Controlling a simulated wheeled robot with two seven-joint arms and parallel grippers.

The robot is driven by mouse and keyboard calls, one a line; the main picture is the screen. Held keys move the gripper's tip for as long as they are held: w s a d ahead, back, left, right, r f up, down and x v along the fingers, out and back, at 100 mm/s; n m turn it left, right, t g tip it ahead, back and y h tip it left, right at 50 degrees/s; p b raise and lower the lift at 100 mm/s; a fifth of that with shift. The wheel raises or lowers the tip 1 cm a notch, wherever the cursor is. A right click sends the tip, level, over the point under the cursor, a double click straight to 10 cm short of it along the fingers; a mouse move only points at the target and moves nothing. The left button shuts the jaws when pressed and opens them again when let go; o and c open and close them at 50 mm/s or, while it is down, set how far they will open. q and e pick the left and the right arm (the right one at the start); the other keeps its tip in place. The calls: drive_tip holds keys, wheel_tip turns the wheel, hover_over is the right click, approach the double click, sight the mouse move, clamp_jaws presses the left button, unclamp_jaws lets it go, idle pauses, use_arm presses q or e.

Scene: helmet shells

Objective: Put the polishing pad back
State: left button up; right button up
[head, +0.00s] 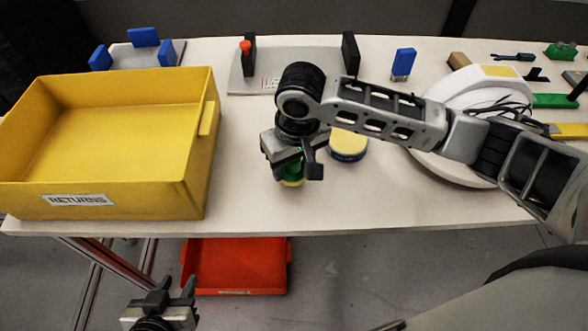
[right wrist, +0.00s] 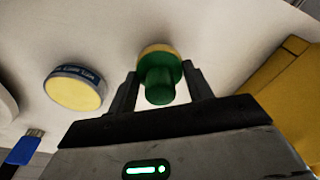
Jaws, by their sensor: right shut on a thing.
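The polishing pad (head: 292,183), with a green handle and a yellow pad face, is in my right gripper (head: 290,160) near the front edge of the table. In the right wrist view the pad's green handle (right wrist: 160,85) sits between the two fingers, with its yellow rim beyond. The gripper is shut on it; I cannot tell whether the pad touches the table. A round tin (head: 348,145) with a yellow top and dark blue side stands just right of it, and also shows in the right wrist view (right wrist: 75,90). My left gripper (head: 172,290) is open and empty, low in front of the table.
A yellow bin labelled RETURNS (head: 75,200) takes up the table's left. A red bin (head: 235,268) is below the table. A white helmet shell on a round base (head: 450,160) is at right. Grey fixtures (head: 240,85) and small tools line the back.

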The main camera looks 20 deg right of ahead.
sight(297, 174)
drive_tip(key=shift+f, duration=1.25)
drive_tip(key=shift+s, duration=0.1)
drive_tip(key=o, duration=0.9)
drive_tip(key=shift+f, duration=0.1)
wheel_tip(297, 174, up, 12)
drive_tip(key=s, duration=0.1)
drive_tip(key=shift+s+d+p, duration=0.2)
drive_tip(key=shift+p, duration=0.2)
